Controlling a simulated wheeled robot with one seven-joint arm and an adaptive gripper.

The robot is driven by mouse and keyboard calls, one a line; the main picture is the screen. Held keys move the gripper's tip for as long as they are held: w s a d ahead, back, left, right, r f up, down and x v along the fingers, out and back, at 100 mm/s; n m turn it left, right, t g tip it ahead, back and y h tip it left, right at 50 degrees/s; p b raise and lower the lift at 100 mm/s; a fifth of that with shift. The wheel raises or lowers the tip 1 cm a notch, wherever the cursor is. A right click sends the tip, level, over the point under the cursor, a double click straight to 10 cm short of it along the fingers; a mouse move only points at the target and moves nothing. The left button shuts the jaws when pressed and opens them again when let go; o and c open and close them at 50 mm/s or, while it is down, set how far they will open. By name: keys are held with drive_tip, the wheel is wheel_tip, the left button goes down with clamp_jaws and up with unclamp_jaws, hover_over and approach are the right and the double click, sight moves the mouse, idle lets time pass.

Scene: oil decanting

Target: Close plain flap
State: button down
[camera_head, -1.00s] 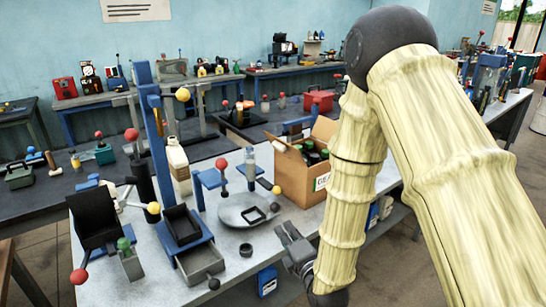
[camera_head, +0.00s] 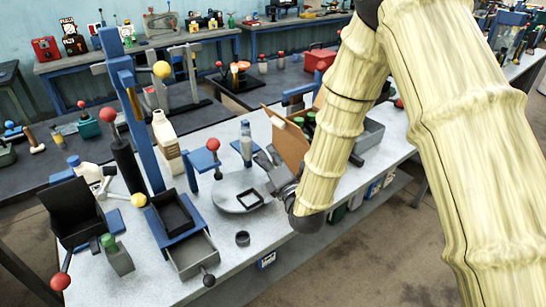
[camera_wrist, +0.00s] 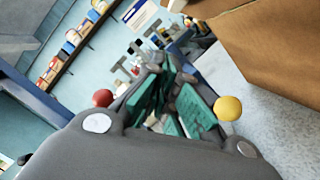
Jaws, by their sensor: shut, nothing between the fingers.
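The open cardboard box (camera_head: 290,146) stands on the grey bench, partly hidden behind my arm, with green-capped bottles (camera_head: 310,118) inside. A bare brown flap (camera_head: 271,113) sticks up and out at its left end. In the wrist view, a brown cardboard panel without visible print (camera_wrist: 265,48) fills the upper right, but I cannot tell which panel it is. My gripper (camera_head: 268,157) is beside the box's left side, low near the bench. It also shows in the wrist view (camera_wrist: 165,72), shut and empty; I cannot tell whether it touches the cardboard.
A round grey plate (camera_head: 228,197) with a small black frame lies left of my gripper. A small black ring (camera_head: 242,238) lies near the front edge.

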sight(282, 127)
drive_tip(key=w+p, duration=0.1)
drive_tip(key=w, duration=0.1)
drive_tip(key=w+r+p, duration=0.2)
drive_tip(key=w, duration=0.1)
drive_tip(key=shift+w+a, duration=0.15)
drive_tip(key=shift+w, duration=0.2)
drive_tip(key=shift+w+d+r+p, duration=0.3)
drive_tip(key=shift+w+d, duration=0.1)
drive_tip(key=shift+d, duration=0.1)
drive_tip(key=shift+r, duration=0.15)
drive_tip(key=shift+d+r+m, duration=0.1)
drive_tip(key=shift+r+m, duration=0.1)
drive_tip(key=shift+m, duration=0.3)
